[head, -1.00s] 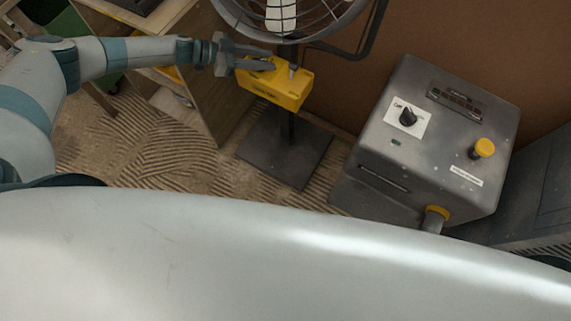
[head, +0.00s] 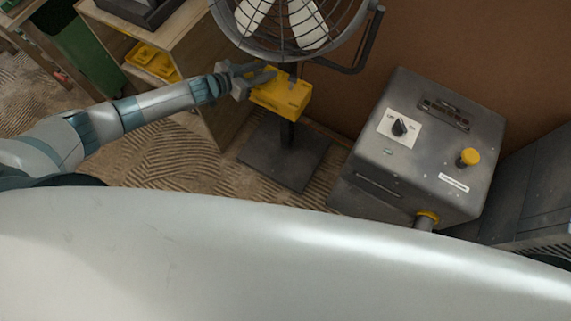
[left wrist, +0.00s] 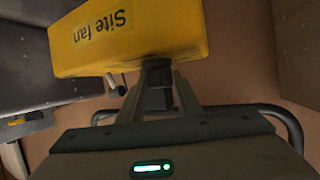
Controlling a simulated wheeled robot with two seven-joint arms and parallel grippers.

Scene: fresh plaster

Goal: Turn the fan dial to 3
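The fan's yellow control box (head: 292,103) is on the fan's stand, below the caged fan head (head: 330,28). My left gripper (head: 272,70) is at the box's upper left edge. In the left wrist view the box (left wrist: 175,35) fills the top and reads "Site fan". There my left gripper (left wrist: 158,82) reaches toward the box, with dark parts close together at its tips. I cannot tell whether the fingers hold anything. The fan dial and its numbers cannot be made out. My right gripper is not in view.
A grey metal cabinet (head: 400,165) with a black knob (head: 399,127) and a yellow button (head: 468,157) stands at the right. A wooden shelf unit (head: 185,45) stands behind my left arm. The fan's square base (head: 285,155) is on the grooved floor.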

